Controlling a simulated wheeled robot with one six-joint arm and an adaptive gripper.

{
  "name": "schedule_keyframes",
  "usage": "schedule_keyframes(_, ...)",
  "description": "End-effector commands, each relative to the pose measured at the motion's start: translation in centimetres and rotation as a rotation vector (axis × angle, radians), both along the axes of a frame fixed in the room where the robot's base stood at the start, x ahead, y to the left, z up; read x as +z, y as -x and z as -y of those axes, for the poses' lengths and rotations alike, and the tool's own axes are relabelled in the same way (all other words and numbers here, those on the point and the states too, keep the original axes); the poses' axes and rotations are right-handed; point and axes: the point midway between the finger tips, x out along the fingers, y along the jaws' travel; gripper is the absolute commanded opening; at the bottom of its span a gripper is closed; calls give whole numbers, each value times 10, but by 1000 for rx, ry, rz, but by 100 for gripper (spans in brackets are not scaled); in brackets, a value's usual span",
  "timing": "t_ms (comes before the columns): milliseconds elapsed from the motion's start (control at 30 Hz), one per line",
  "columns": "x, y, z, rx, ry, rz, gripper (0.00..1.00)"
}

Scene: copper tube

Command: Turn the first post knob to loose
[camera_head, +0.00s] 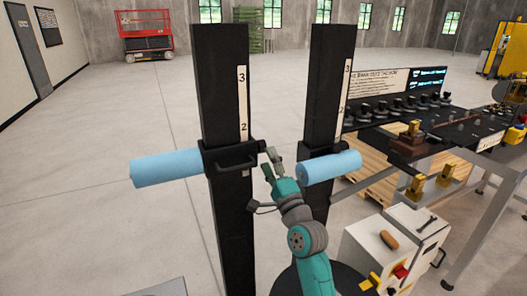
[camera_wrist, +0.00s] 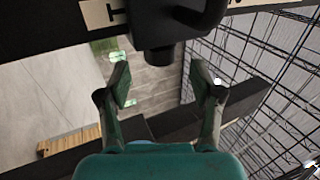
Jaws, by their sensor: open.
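Two black upright posts stand in the head view, a left one (camera_head: 222,90) and a right one (camera_head: 328,90), each with a number scale. The left post carries a black collar (camera_head: 215,160) with a handle bar and a pale blue padded arm (camera_head: 165,167). The right post has a similar blue padded arm (camera_head: 330,167). My gripper (camera_head: 268,163) is open, just right of the left post's collar. In the wrist view a dark rounded knob-like part (camera_wrist: 158,60) sits ahead of and between my spread fingers (camera_wrist: 164,85), apparently untouched. Its setting cannot be read.
A rack with several dark knobs (camera_head: 410,105) and a table with brass fittings (camera_head: 417,187) stand at the right. A white box with tools (camera_head: 385,240) is at the lower right. A red lift (camera_head: 145,35) stands far back. The floor at left is clear.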

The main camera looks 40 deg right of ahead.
Motion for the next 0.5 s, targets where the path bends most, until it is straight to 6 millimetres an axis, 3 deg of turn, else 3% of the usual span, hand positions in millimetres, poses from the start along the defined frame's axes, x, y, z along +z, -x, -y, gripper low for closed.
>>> schedule_keyframes(233, -18, 36, -11, 1, -2, -1, 65)
schedule_keyframes(500, -25, 53, -15, 0, -1, 0, 65)
